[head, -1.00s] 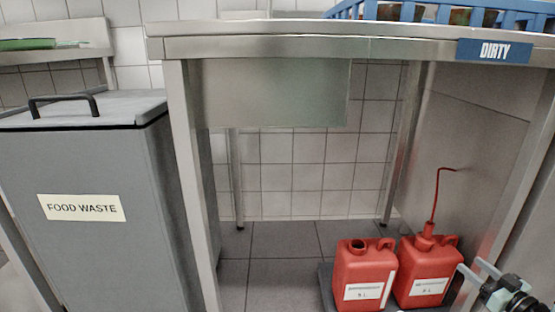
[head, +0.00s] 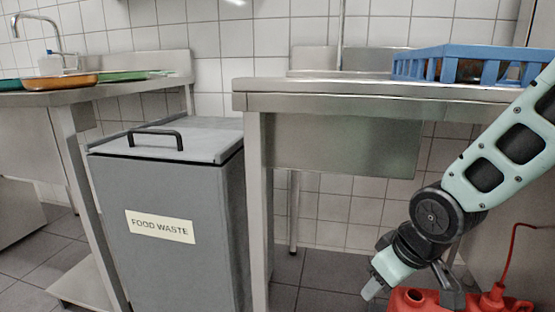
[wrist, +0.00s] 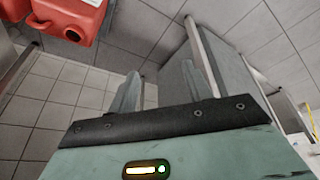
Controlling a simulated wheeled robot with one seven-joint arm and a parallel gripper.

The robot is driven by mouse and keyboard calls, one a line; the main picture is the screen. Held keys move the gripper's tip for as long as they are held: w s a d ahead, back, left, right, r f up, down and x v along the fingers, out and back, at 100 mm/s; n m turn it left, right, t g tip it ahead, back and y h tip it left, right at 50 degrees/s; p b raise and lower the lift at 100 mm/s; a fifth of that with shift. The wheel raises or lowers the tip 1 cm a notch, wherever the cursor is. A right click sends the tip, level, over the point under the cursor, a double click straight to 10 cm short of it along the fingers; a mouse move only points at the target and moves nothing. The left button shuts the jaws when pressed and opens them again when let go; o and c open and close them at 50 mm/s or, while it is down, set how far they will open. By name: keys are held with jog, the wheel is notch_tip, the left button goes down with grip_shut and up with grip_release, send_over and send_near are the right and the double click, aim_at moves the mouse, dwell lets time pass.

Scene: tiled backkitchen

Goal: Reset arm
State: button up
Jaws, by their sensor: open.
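My gripper (wrist: 167,88) is open, its two pale fingers spread with nothing between them in the wrist view. In the head view my arm reaches down from the right edge, and the gripper hangs low in front of the sink table's open underside, above the floor. Red canisters (head: 416,301) stand behind and below it, partly hidden by the arm and cut by the lower edge. A red canister (wrist: 75,18) also shows at the upper left of the wrist view, apart from the fingers.
A grey lidded bin (head: 190,235) marked FOOD WASTE stands left of the steel table (head: 350,88). A blue rack (head: 470,52) sits on that table. Another counter (head: 110,92) at the left holds trays. Tiled floor shows between bin and canisters.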

jog(key=s+a+r+n+g+h+p, duration=0.1)
jog(key=s+a+r+g, duration=0.15)
jog(key=s, duration=0.65)
jog(key=s+a+r+n+g+p, duration=0.1)
jog(key=s+a+r, duration=0.25)
jog(key=s, duration=0.55)
notch_tip(320, 180, up, 38)
jog(key=p, duration=3.7)
jog(key=shift+w+f, duration=0.15)
jog(key=shift+w, duration=0.05)
jog(key=shift+d, duration=0.1)
